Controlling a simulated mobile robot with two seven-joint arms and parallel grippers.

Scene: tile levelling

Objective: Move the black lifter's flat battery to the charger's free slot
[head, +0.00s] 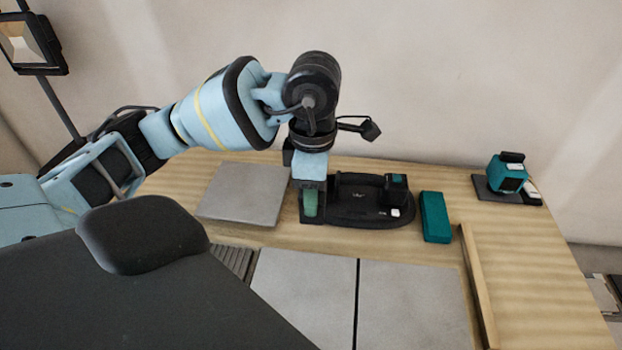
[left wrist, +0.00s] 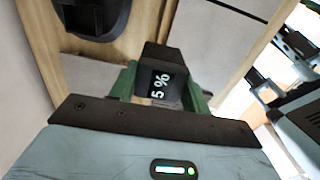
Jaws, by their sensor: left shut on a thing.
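My left gripper (head: 311,203) points down at the left end of the black lifter (head: 368,214), which has a long rounded base and a handle. In the left wrist view its green fingers (left wrist: 157,88) are shut on the black flat battery (left wrist: 156,57), whose display reads 5 %. A rounded black part (left wrist: 92,14), probably of the lifter, shows apart from the battery there. I cannot tell whether the battery touches the lifter. A teal unit with a dark face (head: 507,174) stands on a dark plate at the back right; I cannot tell whether it is the charger. My right gripper is not seen.
A teal bar (head: 435,217) lies just right of the lifter. A loose grey tile (head: 242,194) lies to the left. Two grey tiles (head: 410,305) lie in front, with a wooden strip (head: 477,285) at their right. The bench between the strip and the teal unit is mostly clear.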

